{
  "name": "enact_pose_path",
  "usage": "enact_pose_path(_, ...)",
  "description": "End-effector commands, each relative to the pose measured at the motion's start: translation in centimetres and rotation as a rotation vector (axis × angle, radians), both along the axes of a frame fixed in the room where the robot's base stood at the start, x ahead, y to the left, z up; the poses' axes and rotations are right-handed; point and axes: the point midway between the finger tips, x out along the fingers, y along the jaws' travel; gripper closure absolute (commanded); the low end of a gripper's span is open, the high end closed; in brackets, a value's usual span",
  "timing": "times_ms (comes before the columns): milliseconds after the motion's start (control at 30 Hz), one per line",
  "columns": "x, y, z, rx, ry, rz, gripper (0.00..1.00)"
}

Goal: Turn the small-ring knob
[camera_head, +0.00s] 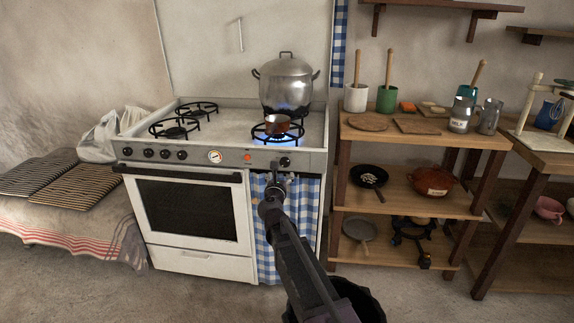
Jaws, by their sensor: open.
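The white stove's front panel (232,158) carries several black knobs in a row at its left, such as this knob (165,154). Another dark knob (285,161) sits near the panel's right end, just above my gripper. No marking that I can read tells which is the small-ring knob. My gripper (278,177) is open and empty, in front of the panel's right part, just below that right knob. I cannot tell whether it touches the panel. Blue flame shows under the small copper pan (278,124) on the front right burner.
A large lidded pot (286,84) stands on the back right burner, with blue flame under it. An oven handle (178,174) runs below the panel. A checked curtain (262,225) hangs behind my arm. A wooden shelf (425,140) with jars and pans stands close at the right.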

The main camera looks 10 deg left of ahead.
Motion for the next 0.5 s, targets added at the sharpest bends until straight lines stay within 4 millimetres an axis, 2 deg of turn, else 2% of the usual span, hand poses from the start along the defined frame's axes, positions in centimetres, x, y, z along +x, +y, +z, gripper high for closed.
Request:
enact_pose_path(33, 1.2, 0.1, 0.0, 0.0, 0.0, -0.001, 0.11)
enact_pose_path(200, 3.8, 0.0, 0.0, 0.0, 0.0, 0.0, 0.11)
enact_pose_path(500, 7.6, -0.1, 0.0, 0.0, 0.0, 0.001, 0.11)
